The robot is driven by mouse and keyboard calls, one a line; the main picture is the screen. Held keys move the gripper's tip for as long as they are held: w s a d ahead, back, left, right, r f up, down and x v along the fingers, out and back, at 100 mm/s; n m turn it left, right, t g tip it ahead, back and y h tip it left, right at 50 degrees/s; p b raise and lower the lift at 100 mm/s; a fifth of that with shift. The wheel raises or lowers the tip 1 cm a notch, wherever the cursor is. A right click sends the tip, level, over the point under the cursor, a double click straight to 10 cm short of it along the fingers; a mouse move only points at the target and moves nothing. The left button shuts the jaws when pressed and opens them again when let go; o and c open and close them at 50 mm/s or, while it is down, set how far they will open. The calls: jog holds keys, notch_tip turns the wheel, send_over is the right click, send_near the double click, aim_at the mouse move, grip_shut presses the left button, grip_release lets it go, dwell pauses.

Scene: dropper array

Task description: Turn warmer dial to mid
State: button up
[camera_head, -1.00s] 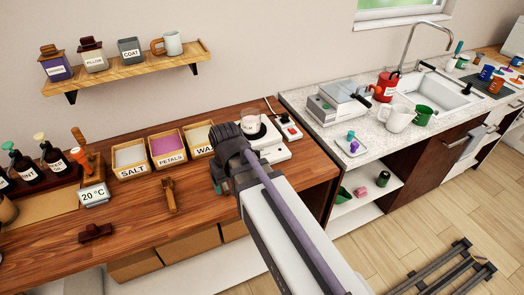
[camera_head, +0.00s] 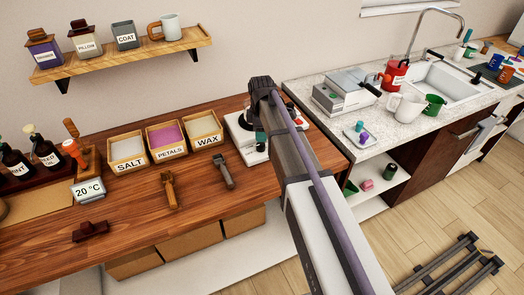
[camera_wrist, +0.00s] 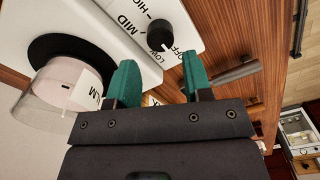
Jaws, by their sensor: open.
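The warmer (camera_wrist: 110,20) is a white unit that fills the upper left of the wrist view. Its black dial (camera_wrist: 160,34) is ringed by the printed words HIGH, MID, LOW and OFF. A clear beaker (camera_wrist: 68,88) with a label stands on the warmer's round black plate. My gripper (camera_wrist: 158,75) has green fingertips, is open and empty, and is close to the dial, which shows beyond the gap between the fingers. In the head view the warmer (camera_head: 238,125) is partly hidden behind my arm.
Bins of salt (camera_head: 127,152), petals (camera_head: 166,139) and wax (camera_head: 204,129) stand left of the warmer. A dark-handled scoop (camera_head: 223,172) lies in front of the wax bin. A wall shelf (camera_head: 125,56) with jars hangs above. The front of the wooden counter is mostly clear.

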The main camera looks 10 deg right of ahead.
aim_at(261, 144)
notch_tip(261, 144, down, 6)
jog(key=b, duration=0.4)
jog(key=shift+r, duration=0.15)
jog(key=shift+c, duration=0.4)
jog(key=c, duration=0.6)
jog(key=shift+o, duration=0.2)
